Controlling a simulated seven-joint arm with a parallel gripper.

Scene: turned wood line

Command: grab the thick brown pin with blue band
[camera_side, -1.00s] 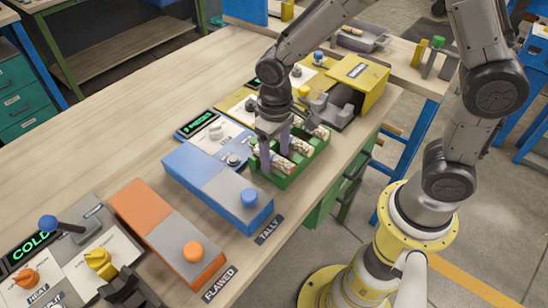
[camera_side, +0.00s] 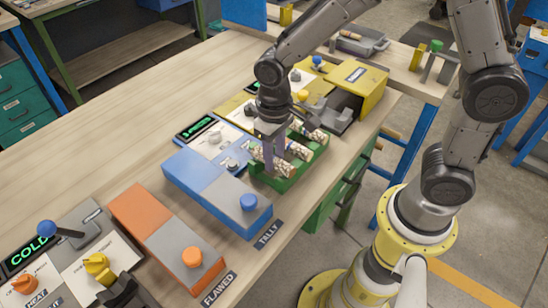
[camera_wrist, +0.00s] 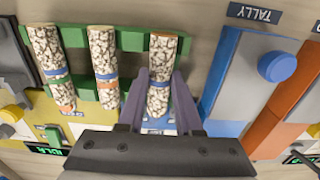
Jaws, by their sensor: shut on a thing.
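A green rack (camera_side: 322,150) holds thick pins speckled brown and white. In the wrist view three pins show: a left pin (camera_wrist: 45,50), a middle pin (camera_wrist: 103,50) and a right pin (camera_wrist: 161,55). The left and middle pins each show a blue band and an orange-brown band. In the side view the fingers partly hide this pin, which is at the rack's near end.
A blue box (camera_wrist: 240,75) with a blue button stands close beside the rack, with an orange box (camera_side: 165,235) beyond it. A yellow box (camera_side: 357,82) stands on the rack's other side. Bare tabletop (camera_side: 110,130) lies behind the boxes.

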